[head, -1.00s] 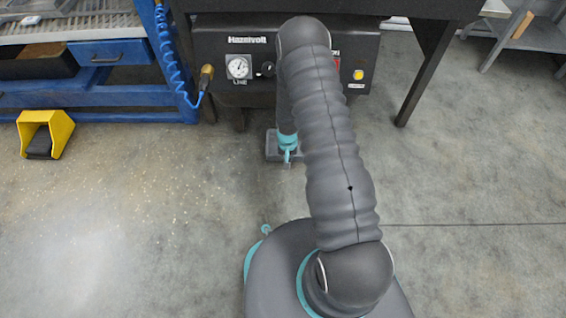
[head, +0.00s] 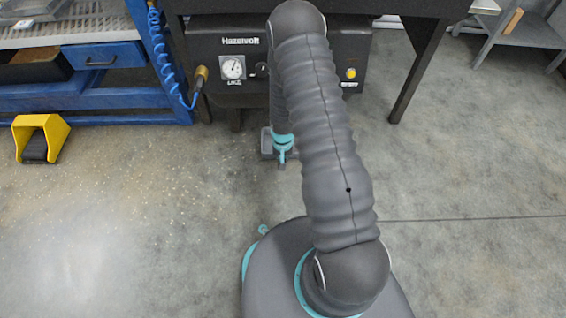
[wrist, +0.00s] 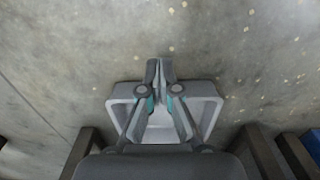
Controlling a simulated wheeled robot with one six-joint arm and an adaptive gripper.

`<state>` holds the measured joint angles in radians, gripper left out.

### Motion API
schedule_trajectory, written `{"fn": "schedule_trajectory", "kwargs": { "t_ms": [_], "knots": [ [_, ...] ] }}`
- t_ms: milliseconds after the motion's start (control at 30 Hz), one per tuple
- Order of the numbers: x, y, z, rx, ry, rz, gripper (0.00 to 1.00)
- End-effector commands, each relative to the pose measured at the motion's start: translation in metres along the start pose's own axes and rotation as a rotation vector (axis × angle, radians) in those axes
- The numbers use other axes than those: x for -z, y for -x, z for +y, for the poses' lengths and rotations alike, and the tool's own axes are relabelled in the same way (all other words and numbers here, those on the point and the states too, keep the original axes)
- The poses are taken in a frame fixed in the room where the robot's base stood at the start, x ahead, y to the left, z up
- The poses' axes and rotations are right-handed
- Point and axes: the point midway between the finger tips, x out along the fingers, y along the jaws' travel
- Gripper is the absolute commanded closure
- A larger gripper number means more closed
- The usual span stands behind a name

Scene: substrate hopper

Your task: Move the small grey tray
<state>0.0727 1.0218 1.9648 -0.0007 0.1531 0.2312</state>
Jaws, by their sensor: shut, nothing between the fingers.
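The small grey tray (head: 266,144) sits on the concrete floor in front of the black Hazelvolt unit, partly hidden by my arm in the head view. In the wrist view the tray (wrist: 209,107) is an open, pale grey container with raised walls and looks empty. My gripper (head: 281,162) points down over the tray. In the wrist view my gripper (wrist: 159,72) has its fingertips together, across the tray's upper rim in the picture, with nothing between them. I cannot tell whether the fingers touch the tray.
The black Hazelvolt unit (head: 210,60) with a gauge stands just behind the tray under a dark frame. A dark leg (head: 415,75) is to the right. A blue bench (head: 110,97) and yellow foot pedal (head: 40,125) are at left. Pale specks litter the floor; floor to the right is clear.

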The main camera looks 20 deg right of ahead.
Motion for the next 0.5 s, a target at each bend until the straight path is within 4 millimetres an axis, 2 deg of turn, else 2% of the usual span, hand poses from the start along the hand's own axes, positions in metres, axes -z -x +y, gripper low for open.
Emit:
{"fn": "schedule_trajectory", "kwargs": {
  "t_ms": [33,200,333,500],
  "knots": [
    [0.0,0.013,0.0,0.0,0.0,0.001,1.0],
    [0.0,0.041,0.0,0.0,0.0,0.0,1.0],
    [0.0,0.053,0.0,0.0,0.0,0.0,1.0],
    [0.0,0.058,0.0,0.0,0.0,-0.001,1.0]
  ]
}}
